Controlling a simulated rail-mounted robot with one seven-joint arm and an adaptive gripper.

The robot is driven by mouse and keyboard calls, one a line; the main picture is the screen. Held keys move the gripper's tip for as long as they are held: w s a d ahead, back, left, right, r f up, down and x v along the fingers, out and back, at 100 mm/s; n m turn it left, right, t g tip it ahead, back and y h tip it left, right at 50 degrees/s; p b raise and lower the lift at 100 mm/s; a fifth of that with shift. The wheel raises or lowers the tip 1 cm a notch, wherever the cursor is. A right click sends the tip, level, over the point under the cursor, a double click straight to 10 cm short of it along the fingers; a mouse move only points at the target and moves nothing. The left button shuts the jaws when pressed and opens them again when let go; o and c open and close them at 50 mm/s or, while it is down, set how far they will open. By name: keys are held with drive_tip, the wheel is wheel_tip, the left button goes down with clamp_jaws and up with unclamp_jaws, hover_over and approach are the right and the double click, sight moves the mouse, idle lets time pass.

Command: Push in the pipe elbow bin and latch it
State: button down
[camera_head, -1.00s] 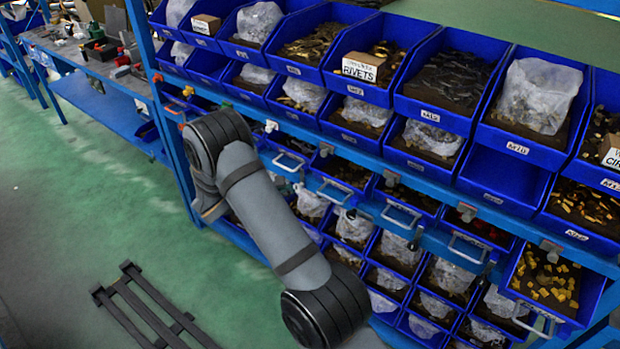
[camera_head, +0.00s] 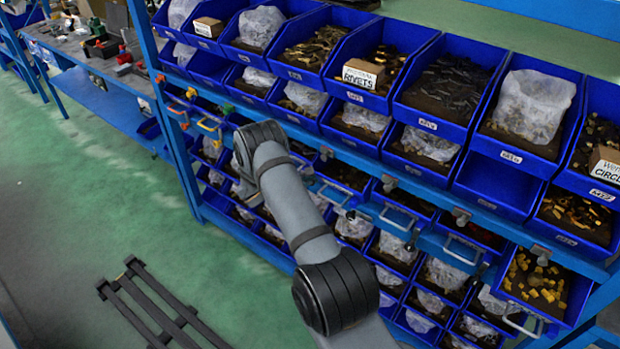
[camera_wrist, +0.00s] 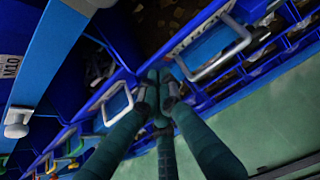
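A blue bin (camera_head: 575,312) holding yellow, elbow-like fittings sits at the lower right of the head view, and I take it as the pipe elbow bin. It stands out from its row, tilted towards the aisle. A pale handle (camera_head: 523,325) is on its front, and a small grey latch (camera_head: 540,254) is on the rail above it. My gripper (camera_wrist: 161,88) shows in the wrist view with its dark fingers together and nothing visible between them. A pale bin handle (camera_wrist: 215,52) is just right of the fingertips; I cannot tell which bin it belongs to. The head view does not clearly show my gripper.
A blue shelf rail (camera_head: 420,185) with several latches runs above the lower bins. Upper bins (camera_head: 425,125) with bags and hardware overhang it. A black pallet-like frame (camera_head: 155,310) lies on the green floor (camera_head: 80,220). A workbench (camera_head: 110,90) stands at the left.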

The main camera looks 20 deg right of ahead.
sight(317, 173)
drive_tip(key=d+b, duration=0.1)
drive_tip(key=w+d+b, duration=0.1)
drive_tip(key=d+b, duration=0.1)
drive_tip(key=shift+w+d+f, duration=0.1)
drive_tip(key=shift+w+f, duration=0.1)
drive_tip(key=shift+w, duration=0.2)
drive_tip(key=shift+w+d+r, duration=0.1)
drive_tip(key=shift+d, duration=0.05)
drive_tip(key=shift+r, duration=0.1)
